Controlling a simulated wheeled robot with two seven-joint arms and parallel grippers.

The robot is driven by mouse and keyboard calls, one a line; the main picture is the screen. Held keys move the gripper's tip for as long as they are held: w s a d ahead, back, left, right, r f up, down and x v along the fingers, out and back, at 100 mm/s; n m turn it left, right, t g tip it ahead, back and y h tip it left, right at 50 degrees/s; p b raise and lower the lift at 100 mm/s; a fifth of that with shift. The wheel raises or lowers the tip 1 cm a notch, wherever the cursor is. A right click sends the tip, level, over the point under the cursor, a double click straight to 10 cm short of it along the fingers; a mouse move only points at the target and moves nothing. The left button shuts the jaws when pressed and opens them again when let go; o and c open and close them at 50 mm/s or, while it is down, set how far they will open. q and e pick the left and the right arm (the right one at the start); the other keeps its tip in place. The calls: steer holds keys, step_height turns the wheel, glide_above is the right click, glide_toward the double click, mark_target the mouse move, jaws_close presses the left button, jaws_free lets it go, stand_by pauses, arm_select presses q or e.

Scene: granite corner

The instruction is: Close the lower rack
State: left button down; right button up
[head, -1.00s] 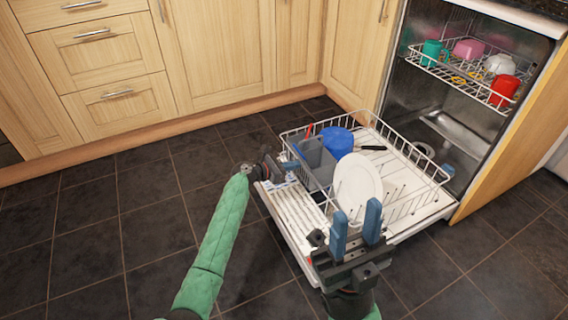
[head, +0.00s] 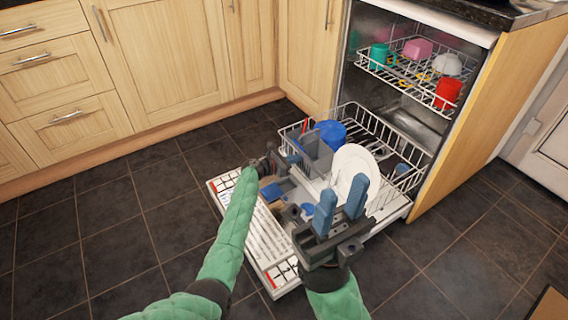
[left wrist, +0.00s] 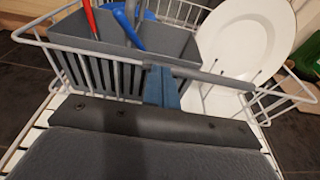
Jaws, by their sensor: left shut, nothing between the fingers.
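The lower rack (head: 376,128) is a white wire rack, partly inside the dishwasher and partly out over the open door (head: 250,232). It holds a grey cutlery basket (head: 312,154), a blue bowl (head: 331,131) and a white plate (head: 352,163). My left gripper (head: 293,160) is shut and empty at the rack's front, beside the basket. In the left wrist view its blue fingers (left wrist: 160,86) are at the rack's front wire rim (left wrist: 95,47); exact contact is unclear. My right gripper (head: 341,207) is open and empty, its fingers upright in front of the plate.
The upper rack (head: 402,82) holds a green cup (head: 380,55), a pink item (head: 417,48), a white item (head: 447,64) and a red cup (head: 448,92). Wooden cabinets (head: 155,60) line the back. The dark tiled floor (head: 110,225) at left is clear.

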mark_target(303, 155)
arm_select(q)
steer(key=shift+r+x, duration=0.2)
steer(key=shift+x, duration=0.7)
steer(key=shift+r+x, duration=0.15)
steer(key=shift+x, duration=0.8)
